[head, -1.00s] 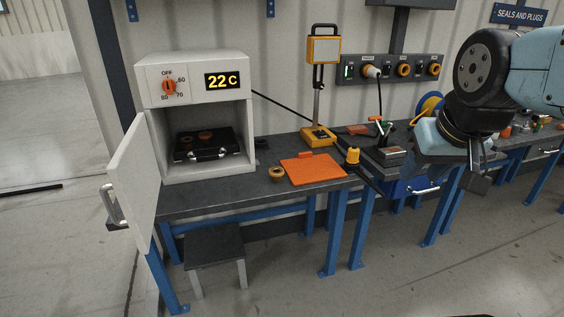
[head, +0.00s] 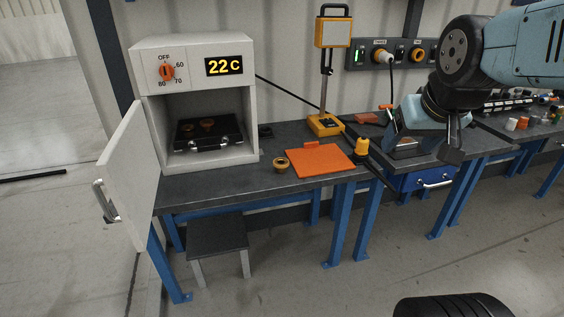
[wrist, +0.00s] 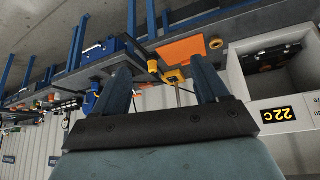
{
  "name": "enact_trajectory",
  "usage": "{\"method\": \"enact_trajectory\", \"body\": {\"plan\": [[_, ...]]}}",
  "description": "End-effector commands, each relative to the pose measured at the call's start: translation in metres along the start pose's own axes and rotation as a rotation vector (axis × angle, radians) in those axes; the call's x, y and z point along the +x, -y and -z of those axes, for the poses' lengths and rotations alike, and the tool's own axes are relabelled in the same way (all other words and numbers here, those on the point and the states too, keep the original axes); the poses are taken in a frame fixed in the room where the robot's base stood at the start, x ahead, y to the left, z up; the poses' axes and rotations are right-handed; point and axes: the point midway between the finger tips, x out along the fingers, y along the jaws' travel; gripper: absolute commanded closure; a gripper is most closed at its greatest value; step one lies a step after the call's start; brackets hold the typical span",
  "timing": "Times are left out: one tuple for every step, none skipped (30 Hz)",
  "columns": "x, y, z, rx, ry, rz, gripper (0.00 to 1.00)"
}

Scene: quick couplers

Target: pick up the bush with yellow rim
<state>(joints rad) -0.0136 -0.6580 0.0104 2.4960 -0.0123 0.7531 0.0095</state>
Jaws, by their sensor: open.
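A small brown bush with a yellowish rim (head: 281,165) stands on the dark bench, just left of the orange mat. It also shows in the wrist view (wrist: 216,43). My gripper (head: 425,148) is open and empty, well to the right of the bush and above the bench. In the wrist view my two fingers (wrist: 163,68) are spread apart with nothing between them. Another brownish ring (head: 207,122) lies on a black tray inside the white oven; its rim colour is hard to tell.
The white oven (head: 192,54) stands at left, its door (head: 128,185) swung open over the bench's left end. An orange mat (head: 320,161), a yellow-topped tool (head: 361,149) and a yellow stand (head: 325,124) are right of the bush. A stool (head: 217,236) sits below.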

Motion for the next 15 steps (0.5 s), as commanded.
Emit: {"method": "enact_trajectory", "body": {"plan": [[0.014, 0.001, 0.012, -0.010, -0.013, 0.000, 0.21], [0.021, 0.002, 0.019, -0.016, -0.027, 0.000, 0.18], [0.032, 0.003, 0.029, -0.025, -0.046, 0.000, 0.14], [0.039, 0.004, 0.036, -0.032, -0.061, 0.000, 0.11], [0.047, 0.005, 0.044, -0.038, -0.076, 0.001, 0.09], [0.058, 0.007, 0.053, -0.047, -0.096, 0.003, 0.05], [0.065, 0.008, 0.059, -0.054, -0.112, 0.005, 0.03], [0.073, 0.010, 0.066, -0.061, -0.127, 0.006, 0.03], [0.084, 0.012, 0.074, -0.070, -0.146, 0.009, 0.03], [0.092, 0.014, 0.080, -0.077, -0.161, 0.011, 0.03], [0.100, 0.016, 0.086, -0.084, -0.176, 0.013, 0.03], [0.111, 0.019, 0.093, -0.093, -0.194, 0.017, 0.03], [0.118, 0.021, 0.098, -0.099, -0.210, 0.020, 0.03], [0.126, 0.023, 0.103, -0.106, -0.225, 0.024, 0.03], [0.137, 0.027, 0.109, -0.116, -0.244, 0.029, 0.03]]}}
